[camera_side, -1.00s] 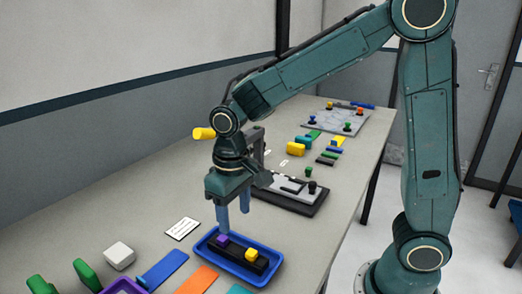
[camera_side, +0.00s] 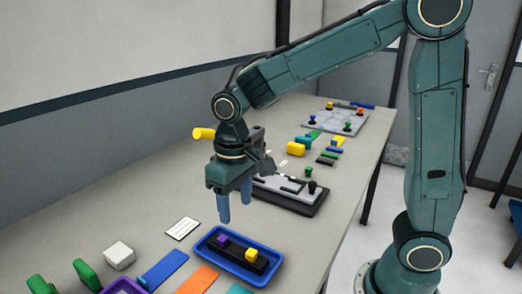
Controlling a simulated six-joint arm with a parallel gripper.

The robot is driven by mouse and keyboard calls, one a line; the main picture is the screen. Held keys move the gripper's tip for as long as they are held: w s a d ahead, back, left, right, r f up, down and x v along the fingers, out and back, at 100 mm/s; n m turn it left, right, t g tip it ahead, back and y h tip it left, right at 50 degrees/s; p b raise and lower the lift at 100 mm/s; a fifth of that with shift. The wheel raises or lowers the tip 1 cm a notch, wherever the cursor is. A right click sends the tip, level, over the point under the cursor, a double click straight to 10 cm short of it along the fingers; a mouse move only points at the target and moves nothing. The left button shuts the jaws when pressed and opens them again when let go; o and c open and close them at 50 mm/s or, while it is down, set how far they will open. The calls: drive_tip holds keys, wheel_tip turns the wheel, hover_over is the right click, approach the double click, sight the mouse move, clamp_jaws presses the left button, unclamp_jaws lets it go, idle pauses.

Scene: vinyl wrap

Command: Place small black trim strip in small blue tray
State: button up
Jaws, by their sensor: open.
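The small blue tray (camera_side: 268,279) sits on the table near the front. A black trim strip (camera_side: 236,256) lies inside it, with a purple block (camera_side: 222,241) and a yellow block (camera_side: 252,254) on top. My gripper (camera_side: 235,207) is open and empty above the tray's far side, its blue fingers pointing down. Other small dark strips (camera_side: 326,160) lie further back on the table, right of the yellow pieces.
A grey panel on a dark base (camera_side: 290,197) lies behind the tray, with knobs on it. A white label card (camera_side: 182,229), a blue strip (camera_side: 165,268), an orange strip (camera_side: 198,280) and a white block (camera_side: 119,256) lie around the tray's left. The left middle of the table is clear.

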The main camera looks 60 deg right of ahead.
drive_tip(key=s+d+r+t, duration=0.2)
drive_tip(key=s+d+r, duration=0.2)
drive_tip(key=s, duration=0.4)
drive_tip(key=s+d+r+t, duration=0.3)
drive_tip(key=s+d, duration=0.1)
drive_tip(key=s, duration=0.4)
drive_tip(key=shift+r, duration=0.4)
drive_tip(key=shift+w, duration=0.1)
idle(0.6)
